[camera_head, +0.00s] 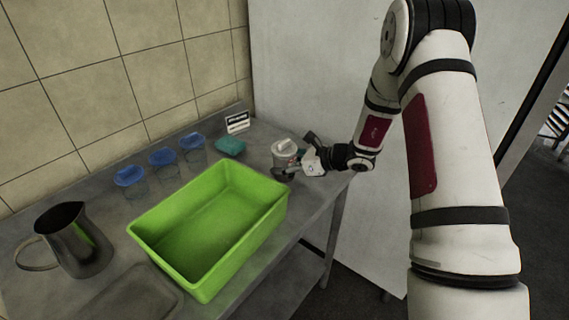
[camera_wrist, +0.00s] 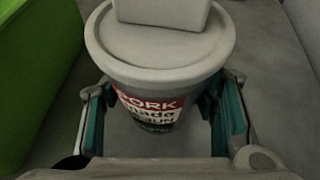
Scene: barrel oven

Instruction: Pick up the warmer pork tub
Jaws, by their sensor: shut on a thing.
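In the head view the tub (camera_head: 284,150) is at the right end of the steel table, just right of the green bin's far corner. My gripper (camera_head: 298,160) reaches it from the right. A light block-shaped thing (camera_wrist: 163,12) shows on top of the lid. I cannot tell whether the tub's base touches the table.
An empty green bin (camera_head: 187,273) stands left of the tub on the steel table (camera_head: 105,215). Several blue-lidded clear cups (camera_head: 163,157), a teal object (camera_head: 230,146) and a small sign (camera_head: 237,122) stand along the back. A metal pitcher (camera_head: 77,240) is at the left.

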